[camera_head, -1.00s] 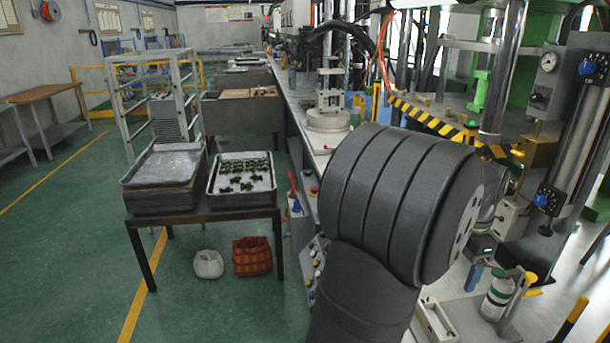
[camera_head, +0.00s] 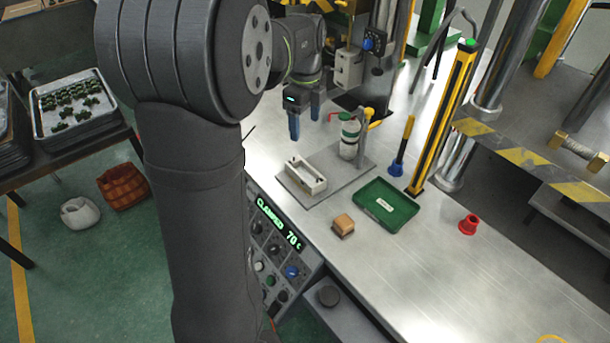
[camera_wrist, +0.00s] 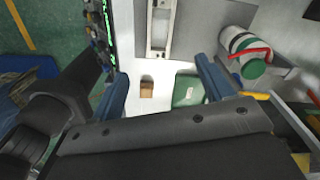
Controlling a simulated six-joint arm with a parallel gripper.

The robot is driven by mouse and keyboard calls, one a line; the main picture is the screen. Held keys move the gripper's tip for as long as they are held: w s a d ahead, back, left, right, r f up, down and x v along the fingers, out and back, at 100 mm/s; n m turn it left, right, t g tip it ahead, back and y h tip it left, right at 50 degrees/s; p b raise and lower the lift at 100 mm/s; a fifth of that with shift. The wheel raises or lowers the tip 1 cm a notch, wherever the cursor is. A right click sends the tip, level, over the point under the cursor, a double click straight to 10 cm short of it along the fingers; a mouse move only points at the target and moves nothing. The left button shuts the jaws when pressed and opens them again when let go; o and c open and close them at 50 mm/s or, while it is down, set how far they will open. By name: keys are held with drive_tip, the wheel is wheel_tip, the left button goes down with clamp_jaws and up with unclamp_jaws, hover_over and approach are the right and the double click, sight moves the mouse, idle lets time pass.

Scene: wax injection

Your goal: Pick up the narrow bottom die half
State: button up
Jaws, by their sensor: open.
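A narrow pale block with a long slot (camera_head: 302,176) lies on a grey plate (camera_head: 330,196) on the metal bench. It looks like the narrow bottom die half, though I cannot tell for certain. In the wrist view the slotted block (camera_wrist: 160,28) is at the top, partly cut off by the frame edge. My gripper (camera_head: 305,128) has two blue fingers, apart and empty, above and behind the block in the head view. In the wrist view my gripper (camera_wrist: 160,68) shows its fingers spread, with nothing between them at the tips.
A tan block (camera_head: 343,226) and a green tray (camera_head: 386,206) sit in front. A yellow-black post (camera_head: 443,122) and a red cup (camera_head: 468,224) are to the right. The front right bench is mostly clear.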

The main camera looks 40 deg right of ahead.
sight(304, 170)
drive_tip(key=f+m, duration=0.1)
drive_tip(key=f, duration=0.5)
drive_tip(key=f+m, duration=0.1)
drive_tip(key=f, duration=0.4)
drive_tip(key=f+m, duration=0.2)
drive_tip(key=f, duration=0.4)
drive_tip(key=shift+w+f, duration=0.25)
drive_tip(key=shift+f, duration=0.05)
drive_tip(key=c, duration=1.4)
